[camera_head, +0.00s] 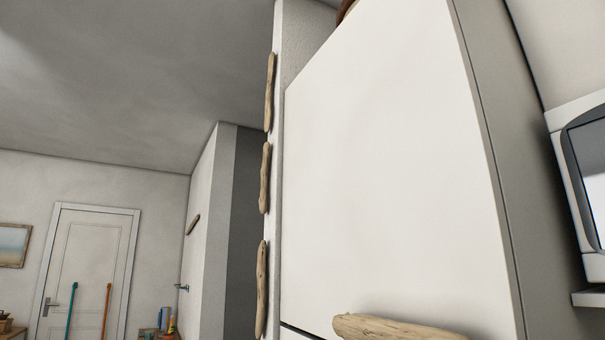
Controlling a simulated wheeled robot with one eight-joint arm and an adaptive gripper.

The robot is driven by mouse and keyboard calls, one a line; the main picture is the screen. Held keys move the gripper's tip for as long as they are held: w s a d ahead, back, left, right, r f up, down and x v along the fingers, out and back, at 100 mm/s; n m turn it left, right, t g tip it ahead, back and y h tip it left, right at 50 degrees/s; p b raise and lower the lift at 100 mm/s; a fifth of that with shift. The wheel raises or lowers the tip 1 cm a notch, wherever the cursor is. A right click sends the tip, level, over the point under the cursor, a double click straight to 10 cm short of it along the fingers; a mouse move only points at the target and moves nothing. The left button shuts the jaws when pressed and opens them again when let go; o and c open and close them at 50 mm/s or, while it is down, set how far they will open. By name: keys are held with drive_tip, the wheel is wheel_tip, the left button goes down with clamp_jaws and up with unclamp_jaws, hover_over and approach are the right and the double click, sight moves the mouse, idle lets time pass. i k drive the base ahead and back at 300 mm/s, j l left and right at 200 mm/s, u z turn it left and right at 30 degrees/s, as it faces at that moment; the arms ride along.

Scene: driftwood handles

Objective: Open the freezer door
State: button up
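A large white appliance door (390,170) fills the middle and right of the head view and looks shut. I cannot tell for certain whether it is the freezer door. A pale driftwood handle (395,329) lies roughly level at the bottom of the view, partly cut off by the frame edge. A dark seam shows at the door's lower left corner, and anything below it is out of view. I cannot tell which panel the handle is fixed to. My gripper is not in view.
Several upright driftwood pieces (264,178) line a narrow wall edge left of the appliance. A microwave (585,165) stands on a shelf at the far right. A white room door (88,262) and a picture (13,245) are far left. The floor is out of view.

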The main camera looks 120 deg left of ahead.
sight(395, 226)
drive_tip(key=u, duration=3.85)
